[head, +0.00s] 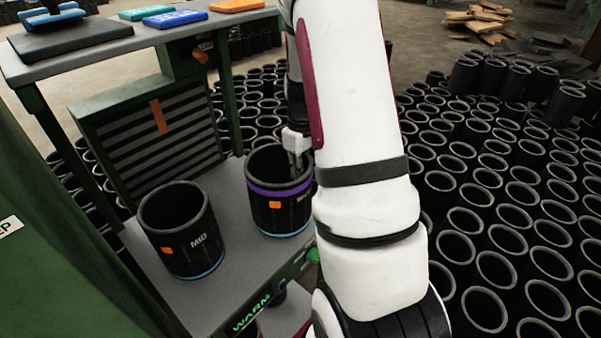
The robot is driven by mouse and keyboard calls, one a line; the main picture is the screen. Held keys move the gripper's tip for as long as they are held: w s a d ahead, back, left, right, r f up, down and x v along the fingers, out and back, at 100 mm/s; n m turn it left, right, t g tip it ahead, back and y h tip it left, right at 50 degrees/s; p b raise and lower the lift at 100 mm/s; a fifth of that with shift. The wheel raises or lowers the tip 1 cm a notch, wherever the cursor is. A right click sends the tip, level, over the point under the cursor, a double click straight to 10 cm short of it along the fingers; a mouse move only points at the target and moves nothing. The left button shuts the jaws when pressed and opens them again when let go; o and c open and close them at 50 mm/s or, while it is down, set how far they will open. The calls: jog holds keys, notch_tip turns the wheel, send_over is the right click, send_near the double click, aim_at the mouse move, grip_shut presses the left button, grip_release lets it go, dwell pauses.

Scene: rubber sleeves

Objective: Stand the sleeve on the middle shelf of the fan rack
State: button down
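A black rubber sleeve with a purple band near its top and an orange square (277,208) appears upright at the shelf's right side, partly covered by my arm. Another black sleeve, marked MID (184,238), stands upright on the grey shelf (185,291) to its left, with a clear gap between them. The shelf belongs to the green fan rack and has a WARM label on its front edge. My gripper (297,160) is at the purple-banded sleeve's right rim, with a finger reaching inside its mouth. The other finger is hidden, so its grip is unclear.
A slatted green fan unit (160,135) stands behind the shelf. The upper shelf (105,48) holds a dark pad and blue, teal and orange pieces. Many black sleeves (480,215) crowd the floor at right and behind. A wood pile (478,22) lies far back.

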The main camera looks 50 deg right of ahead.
jog(key=shift+f, duration=0.45)
jog(key=c, duration=1.8)
grip_release()
jog(key=shift+f, duration=0.1)
jog(key=shift+o, duration=0.2)
